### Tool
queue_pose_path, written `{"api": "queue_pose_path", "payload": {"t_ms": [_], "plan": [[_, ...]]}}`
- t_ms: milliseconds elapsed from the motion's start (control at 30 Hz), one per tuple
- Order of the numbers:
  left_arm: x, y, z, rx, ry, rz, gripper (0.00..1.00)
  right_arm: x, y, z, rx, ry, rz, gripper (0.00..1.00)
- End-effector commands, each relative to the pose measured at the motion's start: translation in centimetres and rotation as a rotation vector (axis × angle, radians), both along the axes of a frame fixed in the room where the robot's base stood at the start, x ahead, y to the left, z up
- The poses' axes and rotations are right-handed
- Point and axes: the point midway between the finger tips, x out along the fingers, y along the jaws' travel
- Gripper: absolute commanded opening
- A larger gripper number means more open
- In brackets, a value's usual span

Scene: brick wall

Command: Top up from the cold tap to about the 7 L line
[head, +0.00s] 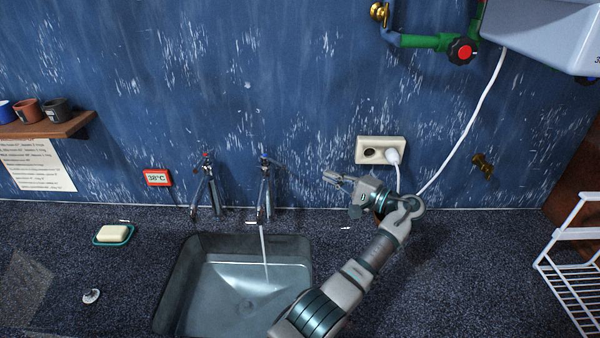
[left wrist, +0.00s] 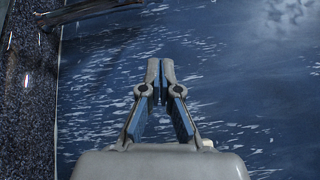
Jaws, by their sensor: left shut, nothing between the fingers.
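The cold tap (head: 264,188), with a blue mark on top, stands behind the sink, and a thin stream of water (head: 263,245) runs from it. The hot tap (head: 206,187), with a red mark, stands to its left; no stream shows from it. The sink (head: 172,290) holds some water; I cannot read any litre line. A small red-framed display (head: 157,177) on the wall reads 38°C. My left gripper (head: 328,178) is to the right of the cold tap, apart from it, pointing left. Its fingertips (left wrist: 160,65) are together and empty. My right gripper is not in view.
A white socket with a plug (head: 380,150) is on the wall just above my gripper. A white cable (head: 470,120) rises to a boiler (head: 555,35). A soap dish (head: 114,235) lies left of the sink, and a white rack (head: 575,260) stands at the right.

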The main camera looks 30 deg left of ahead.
Motion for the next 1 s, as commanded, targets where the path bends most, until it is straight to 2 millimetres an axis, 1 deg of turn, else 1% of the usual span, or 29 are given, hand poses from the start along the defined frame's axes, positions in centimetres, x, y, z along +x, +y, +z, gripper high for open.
{"api": "queue_pose_path", "payload": {"t_ms": [167, 433, 500, 567, 700, 800, 1000], "plan": [[0.0, 2.3, 0.5, 0.003, -0.003, 0.002, 0.0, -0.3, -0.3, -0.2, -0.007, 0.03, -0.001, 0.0], [0.4, 8.3, 0.4, 0.002, 0.002, 0.002, 0.0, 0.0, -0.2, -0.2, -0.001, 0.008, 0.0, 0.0], [0.4, 9.8, 0.5, 0.002, 0.002, 0.002, 0.0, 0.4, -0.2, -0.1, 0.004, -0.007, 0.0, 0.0], [-0.2, 9.6, 0.7, 0.003, -0.001, -0.003, 0.0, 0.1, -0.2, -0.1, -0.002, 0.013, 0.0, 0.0], [-1.6, 9.9, 1.1, 0.003, -0.001, -0.002, 0.0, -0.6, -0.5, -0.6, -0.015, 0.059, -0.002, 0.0], [-2.3, 10.2, 1.2, 0.002, 0.001, -0.001, 0.0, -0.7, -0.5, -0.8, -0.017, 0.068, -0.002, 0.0], [-3.2, 10.4, 1.3, 0.003, 0.003, -0.002, 0.0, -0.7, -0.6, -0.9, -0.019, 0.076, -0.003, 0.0]]}}
